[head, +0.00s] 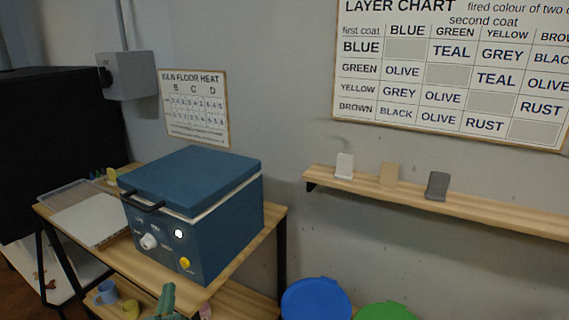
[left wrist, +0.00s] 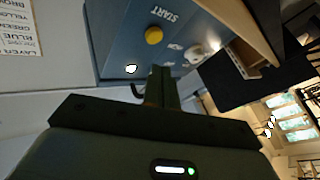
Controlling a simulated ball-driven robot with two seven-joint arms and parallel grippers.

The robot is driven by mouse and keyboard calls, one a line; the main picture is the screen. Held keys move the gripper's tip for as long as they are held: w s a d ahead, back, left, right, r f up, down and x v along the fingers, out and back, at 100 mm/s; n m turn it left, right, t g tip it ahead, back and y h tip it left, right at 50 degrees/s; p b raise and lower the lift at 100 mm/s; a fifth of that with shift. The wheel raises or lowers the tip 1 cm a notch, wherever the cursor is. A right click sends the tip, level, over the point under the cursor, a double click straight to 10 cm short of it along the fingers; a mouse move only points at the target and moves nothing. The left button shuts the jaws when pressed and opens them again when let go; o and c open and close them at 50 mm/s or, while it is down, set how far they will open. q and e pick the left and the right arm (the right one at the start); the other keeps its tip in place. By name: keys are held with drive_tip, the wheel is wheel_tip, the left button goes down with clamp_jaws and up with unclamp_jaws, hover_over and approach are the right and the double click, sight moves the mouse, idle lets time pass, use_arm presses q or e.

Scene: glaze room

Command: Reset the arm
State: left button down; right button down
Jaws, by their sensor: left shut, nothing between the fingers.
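My left gripper (head: 165,298) shows at the bottom edge of the head view, in front of and below the blue kiln (head: 222,222). Its fingers are together with nothing between them; they also show in the left wrist view (left wrist: 160,84), pointing towards the kiln front (left wrist: 130,35). The fingers appear apart from the kiln. The kiln lid (head: 190,178) is down, with a dark handle at its front. A white knob (head: 149,241), a lit white lamp (head: 178,233) and a yellow button (head: 185,263) are on its front. My right gripper is not in view.
The kiln stands on a wooden table (head: 262,238) beside a pale tray (head: 92,218). Cups (head: 130,308) sit on the lower shelf. A wall shelf (head: 460,212) holds three small tiles. Blue (head: 316,300) and green (head: 385,311) round lids are at the bottom.

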use_arm(q)
drive_tip(key=s+d+f+m+g+h, duration=0.6)
drive_tip(key=s+d+m+g+h, duration=0.15)
drive_tip(key=s+d+m, duration=0.4)
drive_tip(key=s+a+m+g+y, duration=0.3)
drive_tip(key=s+a+g+y, duration=0.4)
drive_tip(key=s+a, duration=0.5)
drive_tip(key=s+d+f+g+h, duration=0.1)
drive_tip(key=s+d+f, duration=0.15)
drive_tip(key=f, duration=0.65)
drive_tip(key=s+d+f+g+h, duration=0.15)
drive_tip(key=s+f, duration=0.25)
drive_tip(key=f, duration=0.5)
drive_tip(key=s+d+f, duration=0.2)
drive_tip(key=s+f, duration=0.1)
drive_tip(key=f, duration=0.5)
drive_tip(key=s+f+n+g+h, duration=0.1)
drive_tip(key=s+f+n, duration=0.1)
drive_tip(key=s+f, duration=0.5)
drive_tip(key=s+f+n+g, duration=0.2)
drive_tip(key=s+f, duration=0.4)
drive_tip(key=s, duration=0.6)
drive_tip(key=shift+s+f+h, duration=0.2)
drive_tip(key=shift+f+h, duration=0.2)
